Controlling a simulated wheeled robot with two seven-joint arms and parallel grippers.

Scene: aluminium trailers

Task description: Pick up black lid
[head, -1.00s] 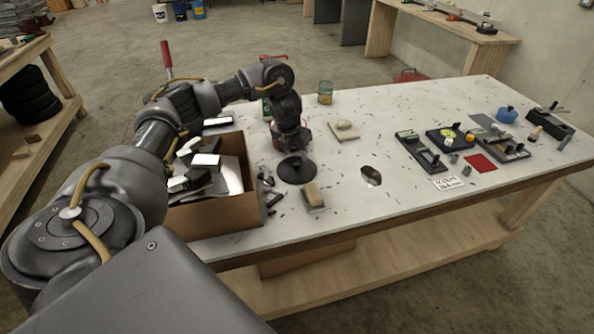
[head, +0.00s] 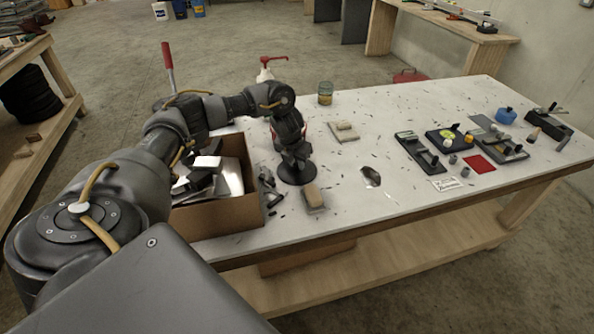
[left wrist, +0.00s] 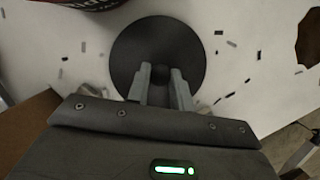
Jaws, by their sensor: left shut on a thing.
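The black lid (head: 297,176) is a flat round disc with a small knob at its middle. It lies on the white table, just right of the cardboard box. My left gripper (head: 297,157) is over the lid, pointing down. In the left wrist view the black lid (left wrist: 126,57) spreads around the two fingers, and the left gripper (left wrist: 162,78) is shut on its knob. The lid looks flat at table level; I cannot tell whether it touches the table. My right gripper is not in view.
An open cardboard box (head: 232,212) full of parts stands left of the lid. A sanding block (head: 312,196) lies close in front of it. A red-topped pump bottle (head: 266,72) and a jar (head: 325,93) stand behind.

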